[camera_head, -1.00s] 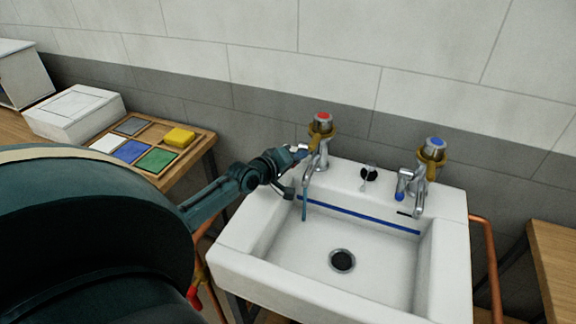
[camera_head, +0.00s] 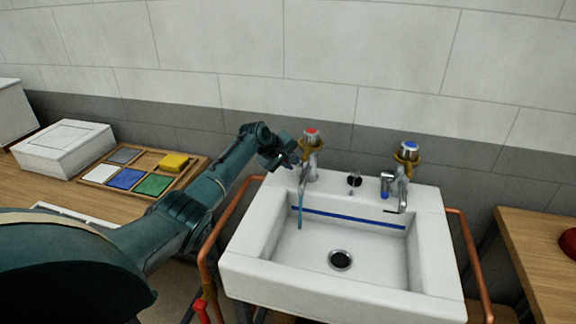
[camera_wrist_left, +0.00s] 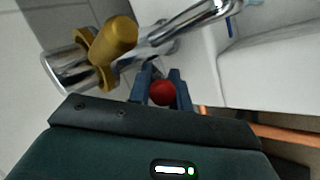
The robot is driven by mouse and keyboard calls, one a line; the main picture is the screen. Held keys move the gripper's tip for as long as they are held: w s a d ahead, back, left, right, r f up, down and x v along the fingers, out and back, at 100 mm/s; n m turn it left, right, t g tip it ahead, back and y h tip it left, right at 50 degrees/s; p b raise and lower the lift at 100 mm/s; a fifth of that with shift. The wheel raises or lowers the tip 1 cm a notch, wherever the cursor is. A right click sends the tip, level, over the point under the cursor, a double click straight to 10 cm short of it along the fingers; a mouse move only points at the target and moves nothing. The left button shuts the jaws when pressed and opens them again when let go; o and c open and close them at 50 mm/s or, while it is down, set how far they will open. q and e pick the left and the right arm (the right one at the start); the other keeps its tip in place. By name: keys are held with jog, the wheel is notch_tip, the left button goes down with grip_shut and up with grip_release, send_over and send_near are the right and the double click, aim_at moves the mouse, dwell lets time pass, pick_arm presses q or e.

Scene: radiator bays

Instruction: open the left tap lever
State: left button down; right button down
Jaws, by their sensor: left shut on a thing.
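The left tap (camera_head: 311,145) has a chrome body, a brass collar and a red top, at the back left of the white basin. A thin bluish stream (camera_head: 300,212) hangs from its spout into the basin. My left gripper (camera_head: 291,152) is beside this tap, on its left. In the left wrist view its two fingers are shut on the red end (camera_wrist_left: 162,92) of the left tap lever. The rest of the lever is mostly hidden in the head view. The tap's brass and chrome body (camera_wrist_left: 113,38) is close beyond the fingers. My right gripper is not in view.
The right tap (camera_head: 405,165), with a blue top and blue-tipped lever, shows no stream. The basin (camera_head: 340,285) has a dark drain. Copper pipes (camera_head: 228,222) run beside it. A wooden bench with colored tiles and a white box (camera_head: 65,148) is at left.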

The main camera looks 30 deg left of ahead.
pick_arm(q)
jog(key=shift+w+r+g, duration=0.2)
jog(key=shift+g, duration=0.3)
jog(key=shift+b, duration=0.3)
jog(key=c, duration=1.4)
grip_release()
jog(key=shift+w, duration=0.1)
jog(key=shift+c, duration=0.2)
jog(key=shift+o, duration=0.7)
jog(key=shift+a+r+h, duration=0.1)
jog(key=shift+r+h, duration=0.05)
jog(key=shift+h, duration=0.15)
